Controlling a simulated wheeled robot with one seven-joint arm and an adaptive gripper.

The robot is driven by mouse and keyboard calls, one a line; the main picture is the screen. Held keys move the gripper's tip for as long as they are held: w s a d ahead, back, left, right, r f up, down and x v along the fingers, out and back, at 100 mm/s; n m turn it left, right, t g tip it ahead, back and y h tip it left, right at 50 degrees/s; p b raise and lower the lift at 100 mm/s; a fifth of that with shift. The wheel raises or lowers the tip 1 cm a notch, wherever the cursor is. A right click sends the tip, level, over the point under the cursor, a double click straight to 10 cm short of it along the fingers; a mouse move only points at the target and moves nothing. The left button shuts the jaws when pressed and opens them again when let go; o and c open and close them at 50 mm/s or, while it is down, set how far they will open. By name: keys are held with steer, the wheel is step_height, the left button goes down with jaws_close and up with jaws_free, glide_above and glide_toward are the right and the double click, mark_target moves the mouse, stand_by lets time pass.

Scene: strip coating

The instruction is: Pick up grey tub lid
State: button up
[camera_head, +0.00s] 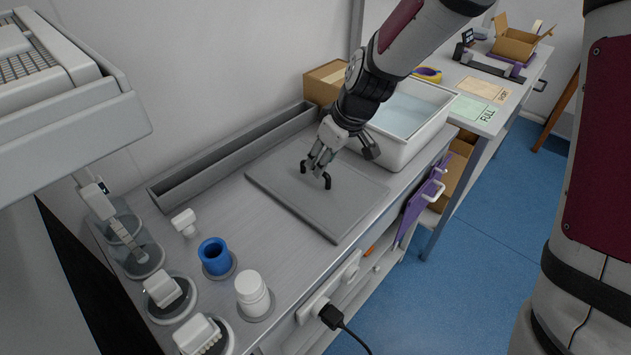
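The grey tub lid (290,200) is a flat square plate lying on the metal bench, with a dark handle (327,182) standing up near its middle. My gripper (317,168) points down at the handle, its fingers in front of the handle's middle, so only the handle's two ends show. I cannot tell whether the fingers are closed on the handle or just around it. The lid lies flat. The pale open tub (427,140) stands behind and right of the lid, with light bluish contents.
A long grey trough (235,150) runs along the wall behind the lid. A cardboard box (322,84) stands beside the tub. A blue cup (214,257), a white bottle (252,294) and small white items stand at the near left.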

steer(key=x, duration=0.5)
steer(key=shift+w+a, duration=0.2)
steer(key=shift+a, duration=0.1)
jaws_close()
